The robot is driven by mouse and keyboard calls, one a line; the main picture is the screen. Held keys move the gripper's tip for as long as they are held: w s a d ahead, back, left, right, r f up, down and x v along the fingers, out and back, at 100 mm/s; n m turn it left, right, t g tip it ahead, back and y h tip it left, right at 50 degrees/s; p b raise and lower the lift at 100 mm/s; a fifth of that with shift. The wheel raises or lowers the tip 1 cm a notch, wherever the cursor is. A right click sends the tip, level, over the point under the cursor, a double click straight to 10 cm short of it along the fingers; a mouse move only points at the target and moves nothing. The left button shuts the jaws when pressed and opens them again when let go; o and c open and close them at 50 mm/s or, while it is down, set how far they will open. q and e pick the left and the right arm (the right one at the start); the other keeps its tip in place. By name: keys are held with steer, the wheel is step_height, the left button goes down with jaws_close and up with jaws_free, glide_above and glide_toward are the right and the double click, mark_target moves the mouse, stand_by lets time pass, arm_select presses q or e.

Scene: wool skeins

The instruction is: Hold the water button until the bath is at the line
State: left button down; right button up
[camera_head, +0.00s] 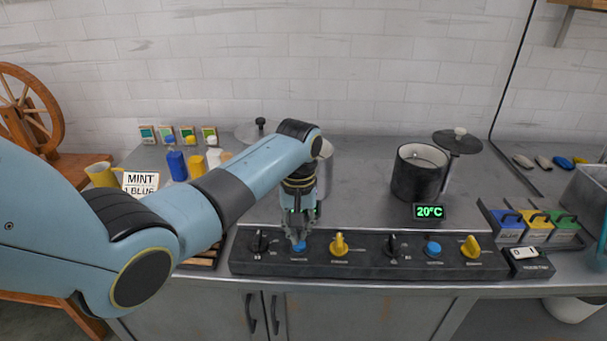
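My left gripper (298,238) points down at the control panel (370,268). Its fingers taper together, look shut, and hold nothing that I can see. The tips are at the left blue button (299,247), covering part of it; I cannot tell whether it is pressed in. A second blue button (433,249) is at the panel's right half. A dark pot (417,178) stands open behind that half. Another pot (325,172) is mostly hidden behind my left forearm. I cannot make out a water level or line in either. My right gripper is not in view.
Black and yellow knobs flank the buttons, including a yellow knob (339,245) beside my gripper. A display (429,212) reads 20°C. A lid (457,141) is on a stand behind the right pot. Coloured boxes (537,222) stand right. A card (140,184) reads MINT and BLUE.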

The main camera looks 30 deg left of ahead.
arm_select(q)
steer(key=shift+f+b, duration=0.6)
steer(key=shift+f, duration=0.6)
stand_by(6.8)
